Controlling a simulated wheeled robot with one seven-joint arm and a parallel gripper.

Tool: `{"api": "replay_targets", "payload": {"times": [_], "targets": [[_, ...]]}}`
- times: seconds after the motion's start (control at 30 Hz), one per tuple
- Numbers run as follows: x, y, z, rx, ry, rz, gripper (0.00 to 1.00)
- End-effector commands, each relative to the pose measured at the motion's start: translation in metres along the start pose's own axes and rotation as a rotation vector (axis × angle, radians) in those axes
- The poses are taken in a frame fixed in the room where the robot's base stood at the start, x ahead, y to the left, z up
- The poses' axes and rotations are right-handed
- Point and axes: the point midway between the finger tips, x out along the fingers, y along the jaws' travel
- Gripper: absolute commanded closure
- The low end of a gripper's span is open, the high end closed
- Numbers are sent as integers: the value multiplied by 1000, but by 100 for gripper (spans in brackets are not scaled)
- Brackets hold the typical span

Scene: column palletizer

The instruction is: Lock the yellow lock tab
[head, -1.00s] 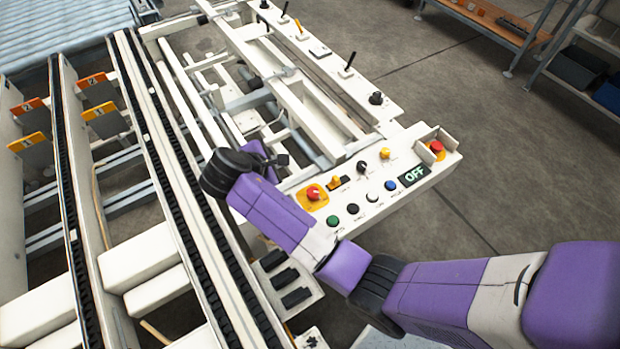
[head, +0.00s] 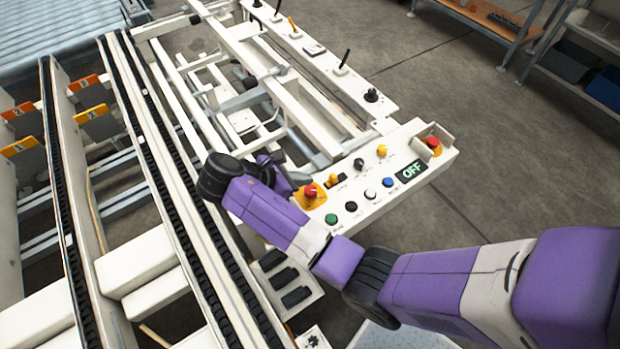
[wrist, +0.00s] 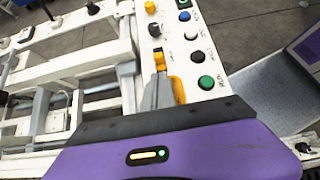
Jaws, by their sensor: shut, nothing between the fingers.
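The yellow lock tab (head: 333,180) stands on the white control panel (head: 411,143), at one end of a dark slot. It also shows in the wrist view (wrist: 159,60), just beyond my fingertips. My gripper (head: 291,178) is low over the panel's left end, beside the orange plate (head: 319,201) with the red mushroom button (head: 310,191). In the wrist view my gripper's grey fingers (wrist: 158,82) are together, with nothing between them. Their tips are at the near side of the tab; I cannot tell whether they touch it. The fingers hide the red button there.
Close by on the panel are green (head: 331,219), black (head: 351,206), white (head: 370,194) and blue (head: 388,182) buttons, a black selector (head: 358,163) and a yellow knob (head: 382,150). A display (head: 411,170) reads OFF. Conveyor rails (head: 165,170) run along the left.

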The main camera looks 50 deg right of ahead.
Motion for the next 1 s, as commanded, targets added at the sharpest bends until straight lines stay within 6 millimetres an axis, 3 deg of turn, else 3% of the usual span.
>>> {"api": "replay_targets", "payload": {"times": [0.3,0.5,1.0], "targets": [[55,-1,0,1,0,-4,100],[79,-1,0,1,0,-2,100],[88,0,2,2,1,-1,100]]}}
